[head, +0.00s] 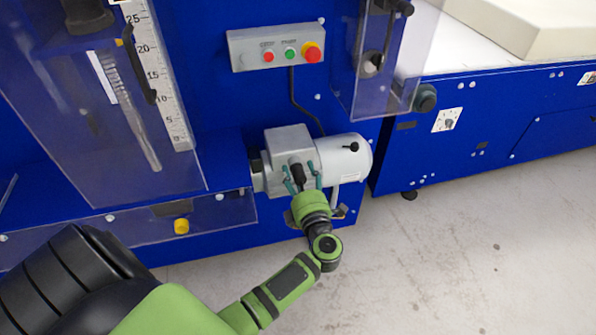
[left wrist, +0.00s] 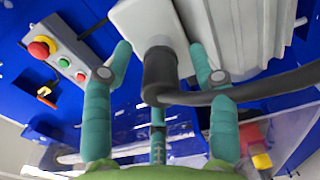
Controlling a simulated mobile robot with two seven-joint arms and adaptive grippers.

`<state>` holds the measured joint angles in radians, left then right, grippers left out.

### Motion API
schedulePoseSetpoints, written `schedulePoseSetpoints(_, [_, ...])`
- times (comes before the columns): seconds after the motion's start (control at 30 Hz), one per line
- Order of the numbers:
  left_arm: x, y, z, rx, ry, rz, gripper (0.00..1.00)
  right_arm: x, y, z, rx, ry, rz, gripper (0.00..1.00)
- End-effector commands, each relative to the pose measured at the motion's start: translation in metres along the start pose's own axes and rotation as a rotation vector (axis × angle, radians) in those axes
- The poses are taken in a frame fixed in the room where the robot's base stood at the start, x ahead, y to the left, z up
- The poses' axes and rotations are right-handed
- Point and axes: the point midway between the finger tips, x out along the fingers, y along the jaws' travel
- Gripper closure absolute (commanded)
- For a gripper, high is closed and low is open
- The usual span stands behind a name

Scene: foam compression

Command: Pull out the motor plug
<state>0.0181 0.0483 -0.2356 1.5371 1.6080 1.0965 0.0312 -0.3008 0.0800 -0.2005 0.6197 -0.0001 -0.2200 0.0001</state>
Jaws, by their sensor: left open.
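The grey motor (head: 346,155) is mounted on the front of the blue machine. Its box-shaped housing (head: 288,139) carries the black motor plug (head: 298,173). In the left wrist view the plug (left wrist: 160,70) sits against the pale housing (left wrist: 143,18), and a thick black cable (left wrist: 250,92) bends off it to the right. My left gripper (head: 298,168) is open, with teal fingers on either side of the plug. In the left wrist view the fingers of this gripper (left wrist: 160,52) show gaps to the plug on both sides. My right gripper is not in view.
A control box (head: 277,46) with red and green buttons is above the motor, with a black cable hanging down. Clear guards (head: 385,85) stand at the upper right and on the left. Open floor (head: 480,240) lies right.

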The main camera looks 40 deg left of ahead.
Motion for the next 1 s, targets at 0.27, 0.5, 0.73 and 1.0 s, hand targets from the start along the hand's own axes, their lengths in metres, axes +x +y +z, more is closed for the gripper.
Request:
schedulePoseSetpoints(0.27, [0.0,0.0,-0.001,0.001,0.001,0.0,0.73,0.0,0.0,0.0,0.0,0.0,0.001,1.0])
schedulePoseSetpoints(0.5, [0.0,0.0,-0.001,0.001,0.001,0.001,1.0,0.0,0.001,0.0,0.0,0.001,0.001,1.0])
schedulePoseSetpoints(0.73, [-0.005,0.0,0.0,0.001,0.001,-0.001,1.0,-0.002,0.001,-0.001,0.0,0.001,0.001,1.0])
schedulePoseSetpoints(1.0, [-0.017,-0.001,-0.001,0.001,0.001,-0.002,1.0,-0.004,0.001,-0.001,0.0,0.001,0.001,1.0])
